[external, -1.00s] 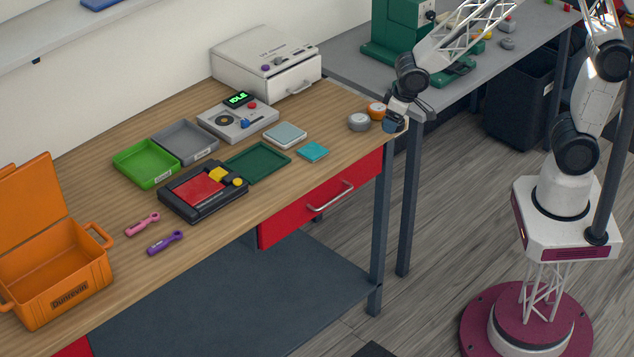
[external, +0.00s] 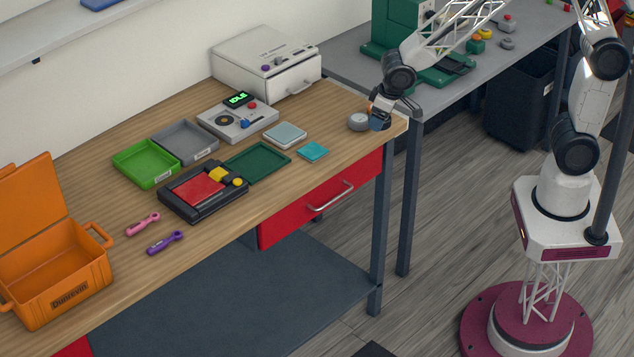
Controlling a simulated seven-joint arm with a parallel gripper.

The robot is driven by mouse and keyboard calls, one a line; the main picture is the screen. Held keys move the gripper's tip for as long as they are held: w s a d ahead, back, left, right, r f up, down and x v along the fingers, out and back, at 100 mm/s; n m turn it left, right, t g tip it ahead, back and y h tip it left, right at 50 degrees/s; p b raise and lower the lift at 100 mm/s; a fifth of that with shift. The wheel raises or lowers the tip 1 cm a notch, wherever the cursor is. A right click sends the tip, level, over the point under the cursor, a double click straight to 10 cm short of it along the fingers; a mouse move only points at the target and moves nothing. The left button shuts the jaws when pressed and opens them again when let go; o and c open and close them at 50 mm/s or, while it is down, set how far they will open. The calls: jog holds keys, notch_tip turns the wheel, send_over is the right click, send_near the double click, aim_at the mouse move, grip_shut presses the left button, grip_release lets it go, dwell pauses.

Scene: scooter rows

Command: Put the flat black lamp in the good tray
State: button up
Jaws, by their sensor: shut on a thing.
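My gripper (external: 379,120) is low over the far right corner of the wooden bench, shut at the orange round thing (external: 373,106), which it mostly hides. A dark blue part shows at its fingertips. A grey round thing (external: 358,122) stands just left of it on the bench. I cannot pick out a flat black lamp. A green tray (external: 146,166) and a grey tray (external: 187,143) with a label lie side by side, both empty. No label marks the good tray clearly enough to read.
A tester (external: 238,121) reads IDLE. A black case with a red panel (external: 204,190), a dark green mat (external: 258,164), a pale block (external: 285,135) and a teal block (external: 313,151) lie between. An orange toolbox (external: 60,285) stands open at the left.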

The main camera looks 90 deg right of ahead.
jog(key=w+a, duration=0.3)
jog(key=w, duration=1.3)
jog(key=w+a, duration=0.3)
jog(key=w, duration=1.4)
jog(key=w+a, duration=0.4)
jog(key=w, duration=1.3)
jog(key=shift+w+a, duration=0.1)
jog(key=shift+w, duration=0.1)
jog(key=shift+w+a+f, duration=0.1)
jog(key=shift+w+a, duration=0.2)
jog(key=shift+w, duration=0.3)
jog(key=shift+w, duration=0.1)
jog(key=shift+w+f, duration=0.1)
jog(key=shift+w, duration=0.3)
send_over(146, 167)
jog(key=shift+d+f, duration=0.1)
jog(key=shift+f, duration=0.55)
